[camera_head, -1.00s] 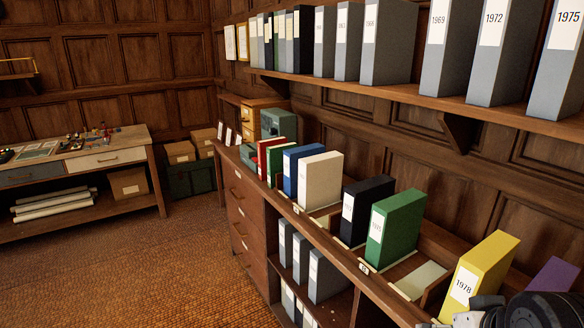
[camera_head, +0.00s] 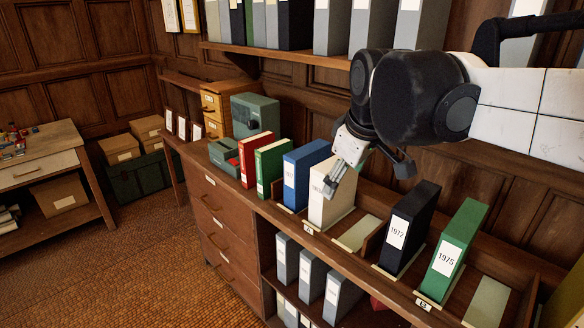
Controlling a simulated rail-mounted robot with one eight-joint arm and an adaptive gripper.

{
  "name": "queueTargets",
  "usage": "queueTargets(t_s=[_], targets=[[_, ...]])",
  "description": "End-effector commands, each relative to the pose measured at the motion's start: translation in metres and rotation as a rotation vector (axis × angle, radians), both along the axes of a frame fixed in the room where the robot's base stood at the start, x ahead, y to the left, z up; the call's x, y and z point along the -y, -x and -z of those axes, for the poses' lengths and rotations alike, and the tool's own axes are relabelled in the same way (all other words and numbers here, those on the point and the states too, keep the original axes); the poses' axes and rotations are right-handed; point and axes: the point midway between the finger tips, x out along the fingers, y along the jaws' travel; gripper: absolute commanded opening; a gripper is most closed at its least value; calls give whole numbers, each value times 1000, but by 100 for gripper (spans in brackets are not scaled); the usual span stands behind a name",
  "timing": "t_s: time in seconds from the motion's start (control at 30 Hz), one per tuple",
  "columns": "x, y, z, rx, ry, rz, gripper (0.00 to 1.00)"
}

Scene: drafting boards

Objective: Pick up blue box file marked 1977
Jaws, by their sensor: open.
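A blue box file (camera_head: 305,176) stands upright in the row on the wooden cabinet top, between a green file on its left and a cream file on its right. It has a white label whose number is too small to read. My gripper (camera_head: 366,172) comes in from the upper right and hangs over the cream file (camera_head: 322,200), to the right of the blue file. Its jaws are open, with nothing visible between them. One finger overlaps the cream file's label in the picture; I cannot tell if they touch.
A black file (camera_head: 408,229) marked 1972 and a green file (camera_head: 455,250) marked 1975 stand to the right, with empty slots between. A red file (camera_head: 262,160) stands to the left. A shelf (camera_head: 280,56) of grey files runs above. Grey files stand below.

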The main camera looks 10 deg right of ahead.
Motion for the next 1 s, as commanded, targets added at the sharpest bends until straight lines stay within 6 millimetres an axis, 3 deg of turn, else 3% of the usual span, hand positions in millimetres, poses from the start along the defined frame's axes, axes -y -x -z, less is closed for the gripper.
queueTargets(t_s=[0.03, 0.2, 0.5, 0.73, 1.0], targets=[[-1, -19, -10, -18, 24, -53, 66], [-4, -72, -30, -76, 104, -251, 66], [-10, -166, -46, -174, 218, -610, 66], [-16, -233, -39, -242, 281, -895, 66], [-23, -300, -14, -306, 326, -1232, 66]])
